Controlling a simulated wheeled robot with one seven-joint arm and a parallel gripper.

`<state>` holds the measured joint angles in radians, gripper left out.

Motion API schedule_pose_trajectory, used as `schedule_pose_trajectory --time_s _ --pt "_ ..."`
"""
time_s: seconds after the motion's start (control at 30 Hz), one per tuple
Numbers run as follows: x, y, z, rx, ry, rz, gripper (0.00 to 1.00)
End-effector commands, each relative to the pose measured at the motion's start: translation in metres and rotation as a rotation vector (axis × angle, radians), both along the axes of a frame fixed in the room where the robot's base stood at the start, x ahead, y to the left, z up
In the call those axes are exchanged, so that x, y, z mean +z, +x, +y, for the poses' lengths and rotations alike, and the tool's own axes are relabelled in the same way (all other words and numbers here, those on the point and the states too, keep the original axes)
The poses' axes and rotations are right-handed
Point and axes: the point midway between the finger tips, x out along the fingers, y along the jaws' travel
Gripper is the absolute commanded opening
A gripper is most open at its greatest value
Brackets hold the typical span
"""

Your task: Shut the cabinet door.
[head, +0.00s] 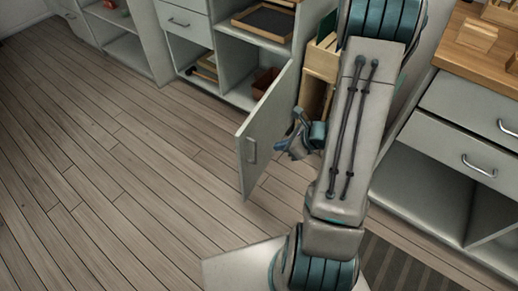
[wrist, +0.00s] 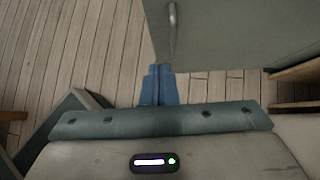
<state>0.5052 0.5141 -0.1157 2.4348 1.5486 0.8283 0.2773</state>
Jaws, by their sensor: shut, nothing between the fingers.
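The cabinet door (head: 262,134) is a grey-white panel standing wide open, swung out from the cabinet over the wood floor. My gripper (head: 281,147) is shut and empty, just right of the door's free edge. In the wrist view its blue fingers (wrist: 159,86) are together just below the door's edge. I cannot tell whether they touch it.
The open cabinet (head: 235,55) has shelves with a dark tray (head: 264,20) and a reddish box (head: 265,82). A wooden crate (head: 320,62) stands behind my arm. Another drawer unit (head: 465,130) stands at the right. The floor (head: 90,170) at the left is clear.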

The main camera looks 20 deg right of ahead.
Motion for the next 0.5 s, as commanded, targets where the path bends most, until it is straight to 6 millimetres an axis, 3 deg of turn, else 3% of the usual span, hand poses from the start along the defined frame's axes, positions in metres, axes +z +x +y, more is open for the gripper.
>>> schedule_pose_trajectory --time_s 0.5 --pt "-0.072 0.047 0.051 0.005 0.001 0.002 0.0"
